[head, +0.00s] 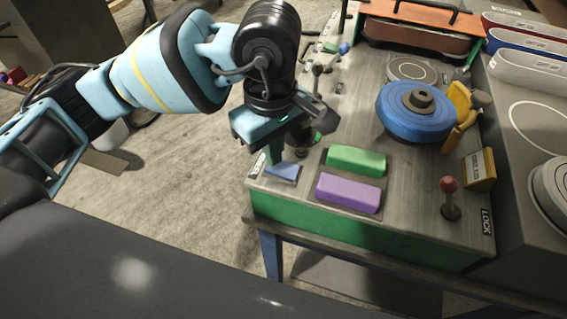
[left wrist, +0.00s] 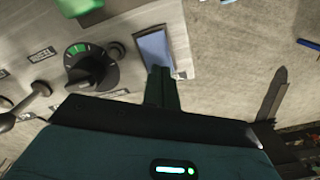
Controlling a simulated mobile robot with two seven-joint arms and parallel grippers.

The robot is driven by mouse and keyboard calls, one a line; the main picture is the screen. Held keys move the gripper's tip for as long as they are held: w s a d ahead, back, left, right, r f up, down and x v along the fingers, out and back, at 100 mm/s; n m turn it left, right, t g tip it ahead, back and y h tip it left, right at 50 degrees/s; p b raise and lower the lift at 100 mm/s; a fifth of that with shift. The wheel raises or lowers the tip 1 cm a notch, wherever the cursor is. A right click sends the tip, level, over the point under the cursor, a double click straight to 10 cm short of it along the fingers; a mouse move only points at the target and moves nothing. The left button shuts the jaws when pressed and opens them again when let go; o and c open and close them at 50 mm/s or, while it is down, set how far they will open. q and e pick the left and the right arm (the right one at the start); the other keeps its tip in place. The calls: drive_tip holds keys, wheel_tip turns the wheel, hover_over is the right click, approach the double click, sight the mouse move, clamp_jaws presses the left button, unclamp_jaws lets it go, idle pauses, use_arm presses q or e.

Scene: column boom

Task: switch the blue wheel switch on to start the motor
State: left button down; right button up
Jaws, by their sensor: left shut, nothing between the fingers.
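The blue switch (head: 283,170) is a small tilted plate at the front left corner of the grey bench top. In the left wrist view the switch (left wrist: 155,46) lies just beyond my fingertips. My left gripper (head: 274,158) points down, its fingers together and empty, at the far edge of the switch. In the wrist view the fingertips (left wrist: 158,72) overlap the switch's near edge; I cannot tell whether they touch it. The blue wheel (head: 414,112) lies flat further right on the bench. My right gripper is not in view.
A green block (head: 356,160) and a purple block (head: 348,193) are right of the switch. A black dial (left wrist: 90,70) is beside my fingers. A red-knobbed lever (head: 449,195) stands at the front right. Open floor (head: 180,180) lies left of the bench.

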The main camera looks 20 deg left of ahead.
use_arm(q)
drive_tip(key=shift+f, duration=0.45)
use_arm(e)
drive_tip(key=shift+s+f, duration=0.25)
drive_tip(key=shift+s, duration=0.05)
use_arm(q)
drive_tip(key=shift+r, duration=0.1)
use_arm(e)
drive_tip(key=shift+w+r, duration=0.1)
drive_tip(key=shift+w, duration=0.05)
use_arm(q)
drive_tip(key=shift+r, duration=0.75)
drive_tip(key=shift+r+p, duration=1.15)
drive_tip(key=shift+r, duration=1.55)
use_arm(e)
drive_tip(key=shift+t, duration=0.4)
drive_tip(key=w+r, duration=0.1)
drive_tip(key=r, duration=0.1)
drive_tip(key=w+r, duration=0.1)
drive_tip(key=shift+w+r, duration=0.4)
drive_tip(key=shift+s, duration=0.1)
